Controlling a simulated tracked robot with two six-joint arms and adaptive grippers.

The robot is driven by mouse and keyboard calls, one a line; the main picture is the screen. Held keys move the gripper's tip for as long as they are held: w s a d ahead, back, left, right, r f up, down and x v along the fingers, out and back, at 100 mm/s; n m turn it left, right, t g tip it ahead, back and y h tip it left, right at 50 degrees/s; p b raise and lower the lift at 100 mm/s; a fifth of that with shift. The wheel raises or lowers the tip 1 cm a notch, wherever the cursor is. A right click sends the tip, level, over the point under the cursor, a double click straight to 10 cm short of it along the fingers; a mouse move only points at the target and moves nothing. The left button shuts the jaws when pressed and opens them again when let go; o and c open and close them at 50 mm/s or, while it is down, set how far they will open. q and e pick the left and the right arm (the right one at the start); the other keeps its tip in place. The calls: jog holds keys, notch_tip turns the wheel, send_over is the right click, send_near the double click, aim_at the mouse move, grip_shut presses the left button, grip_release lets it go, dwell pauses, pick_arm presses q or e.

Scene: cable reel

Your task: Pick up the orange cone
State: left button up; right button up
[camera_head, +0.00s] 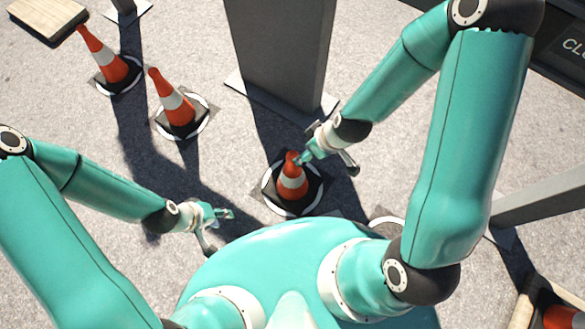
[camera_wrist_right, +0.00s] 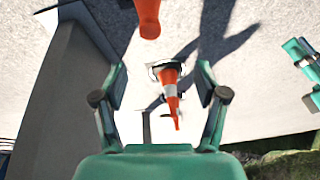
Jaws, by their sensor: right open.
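An orange cone with a white band (camera_head: 292,182) stands upright on a dark base in the middle of the head view. My right gripper (camera_head: 331,160) is open and empty, with one finger beside or over the cone's upper part; I cannot tell whether they touch. In the right wrist view the open fingers of my right gripper (camera_wrist_right: 161,78) show, and an orange cone tip (camera_wrist_right: 148,15) is close at the top edge, beyond the fingertips. My left gripper (camera_head: 217,229) looks open and empty, over the ground left of the cone.
Two more striped cones, a nearer one (camera_head: 175,103) and a farther one (camera_head: 109,62), stand at upper left. A grey post (camera_head: 283,45) rises behind the middle cone. A wooden board (camera_head: 45,15) lies at top left. Another orange piece (camera_head: 562,317) is at lower right.

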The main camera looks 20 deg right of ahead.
jog(key=shift+n, duration=0.8)
jog(key=b+x, duration=0.2)
jog(key=x, duration=0.3)
jog(key=b+x, duration=0.3)
jog(key=x, duration=0.1)
jog(key=w+d+b+x, duration=0.1)
jog(key=b+x, duration=0.2)
jog(key=x, duration=0.2)
jog(key=shift+f, duration=0.4)
jog(key=b+x, duration=0.2)
jog(key=x, duration=0.1)
jog(key=b+x, duration=0.1)
jog(key=x, duration=0.1)
jog(key=shift+w+d+b, duration=0.15)
jog(key=shift+w+b, duration=0.15)
pick_arm(q)
notch_tip(320, 180, down, 14)
jog(key=shift+r, duration=0.25)
pick_arm(e)
jog(key=shift+t, duration=0.3)
grip_shut()
